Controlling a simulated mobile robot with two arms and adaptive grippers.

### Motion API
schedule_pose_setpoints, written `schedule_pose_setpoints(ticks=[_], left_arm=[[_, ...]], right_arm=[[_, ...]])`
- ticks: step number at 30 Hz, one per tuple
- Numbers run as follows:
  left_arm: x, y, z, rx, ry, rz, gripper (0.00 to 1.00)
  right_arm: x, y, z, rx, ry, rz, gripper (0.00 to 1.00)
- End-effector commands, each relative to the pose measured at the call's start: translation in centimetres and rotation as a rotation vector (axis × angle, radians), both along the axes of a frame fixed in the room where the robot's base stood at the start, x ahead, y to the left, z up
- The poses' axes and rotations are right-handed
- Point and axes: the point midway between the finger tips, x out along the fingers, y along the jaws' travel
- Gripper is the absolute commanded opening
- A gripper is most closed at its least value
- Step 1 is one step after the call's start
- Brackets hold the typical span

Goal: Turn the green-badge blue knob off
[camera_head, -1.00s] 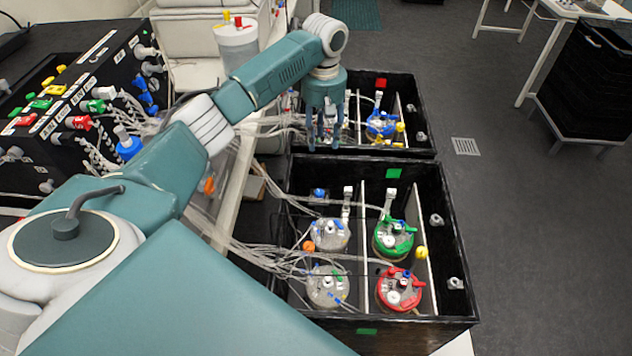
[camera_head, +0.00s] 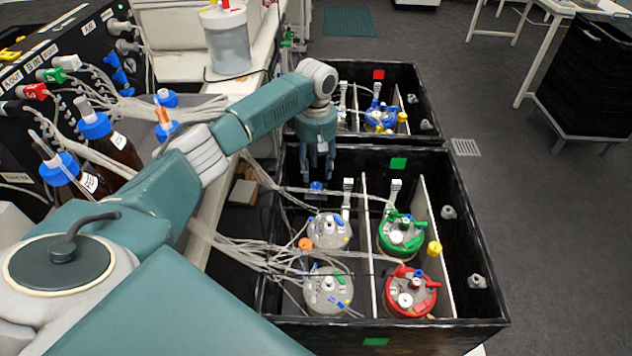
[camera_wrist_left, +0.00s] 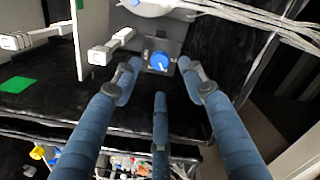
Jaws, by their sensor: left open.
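The blue knob (camera_head: 317,187) is at the back left of the near black box (camera_head: 455,205), which has a green badge (camera_head: 398,164) on its far wall. In the left wrist view the blue knob (camera_wrist_left: 159,61), with a white mark, sits on a grey block, and the green badge (camera_wrist_left: 16,84) is at the left. My left gripper (camera_head: 318,172) points down close to the knob. In the wrist view its three blue fingers (camera_wrist_left: 160,80) are spread open, with the knob just beyond their tips and nothing between them. My right gripper is not seen.
Vessels with green (camera_head: 402,235) and red (camera_head: 410,292) lids and two grey-topped ones stand in the near box. White tubes (camera_head: 235,245) run in from the left. A far box with a red badge (camera_head: 379,74) stands behind. Brown bottles (camera_head: 108,140) are at the left.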

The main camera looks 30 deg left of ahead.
Motion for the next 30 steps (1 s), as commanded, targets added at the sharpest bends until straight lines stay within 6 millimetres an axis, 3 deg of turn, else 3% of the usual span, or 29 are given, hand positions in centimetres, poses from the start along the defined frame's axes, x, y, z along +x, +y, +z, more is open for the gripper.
schedule_pose_setpoints(ticks=[3,9,21,27,30], left_arm=[[-0.1,0.0,-2.3,0.000,0.004,0.000,0.42],[0.0,0.0,-4.8,0.000,0.001,0.001,0.42],[0.0,0.0,-5.6,0.000,0.000,0.000,0.42],[0.0,0.0,-5.6,0.000,0.000,0.000,0.02],[0.0,0.0,-5.6,0.000,0.000,0.000,0.00]], right_arm=[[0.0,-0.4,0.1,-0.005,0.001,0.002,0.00],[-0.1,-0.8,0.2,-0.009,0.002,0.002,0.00],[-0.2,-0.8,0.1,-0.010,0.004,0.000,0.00],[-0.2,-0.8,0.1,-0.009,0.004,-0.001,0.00],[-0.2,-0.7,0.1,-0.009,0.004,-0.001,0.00]])
